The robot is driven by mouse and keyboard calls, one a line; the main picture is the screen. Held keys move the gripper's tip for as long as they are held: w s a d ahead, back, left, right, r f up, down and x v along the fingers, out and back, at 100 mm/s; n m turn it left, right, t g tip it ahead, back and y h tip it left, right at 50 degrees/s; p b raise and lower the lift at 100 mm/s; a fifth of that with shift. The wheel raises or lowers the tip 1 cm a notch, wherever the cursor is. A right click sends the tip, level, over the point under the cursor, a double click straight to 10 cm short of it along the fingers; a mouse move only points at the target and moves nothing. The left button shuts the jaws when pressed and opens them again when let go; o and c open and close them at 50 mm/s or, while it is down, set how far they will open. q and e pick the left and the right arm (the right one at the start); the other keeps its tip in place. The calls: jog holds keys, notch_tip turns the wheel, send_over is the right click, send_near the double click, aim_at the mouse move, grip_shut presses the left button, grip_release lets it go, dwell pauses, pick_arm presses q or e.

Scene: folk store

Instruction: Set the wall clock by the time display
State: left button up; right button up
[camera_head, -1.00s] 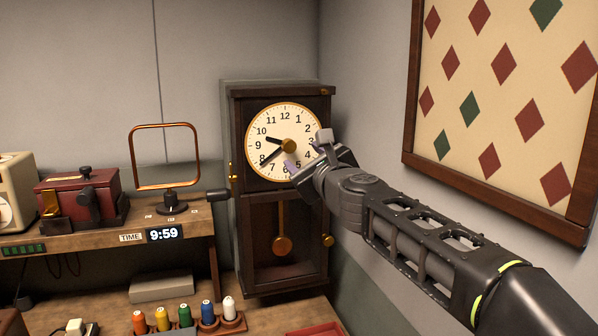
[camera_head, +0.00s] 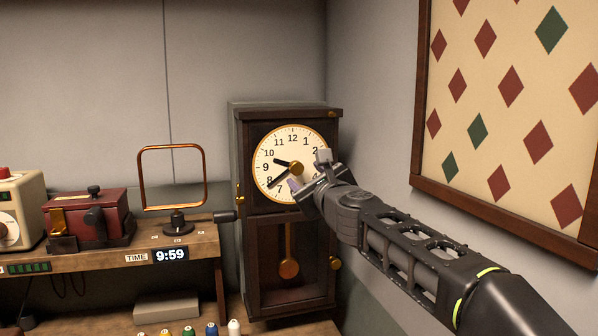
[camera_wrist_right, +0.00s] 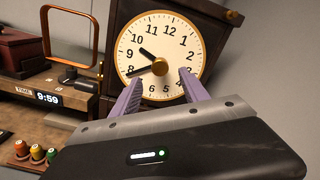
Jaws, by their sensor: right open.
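The wall clock (camera_head: 265,150) is a dark wooden case with a cream face in the corner. Its short hand points between 9 and 10, its long hand near 8. A brass knob (camera_head: 296,168) sits at the middle of the face; it also shows in the right wrist view (camera_wrist_right: 160,66). The time display (camera_head: 171,255) reads 9:59. My right gripper (camera_head: 309,171) is open in front of the lower right of the face. In the right wrist view its purple-tipped fingers (camera_wrist_right: 162,77) straddle the knob's line, the knob just beyond them. I cannot tell whether they touch it. My left gripper is out of view.
A shelf (camera_head: 105,258) at left holds a red box (camera_head: 88,218) and a copper-framed stand (camera_head: 177,222). Thread spools (camera_head: 211,329) stand below. A brass pendulum (camera_head: 289,268) hangs in the clock's lower case. A framed diamond-pattern panel (camera_head: 421,100) hangs on the right wall.

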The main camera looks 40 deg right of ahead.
aim_at(297, 169)
jog(key=shift+p+x, duration=0.4)
jog(key=shift+x, duration=2.75)
jog(key=shift+c, duration=0.2)
jog(key=c, duration=0.8)
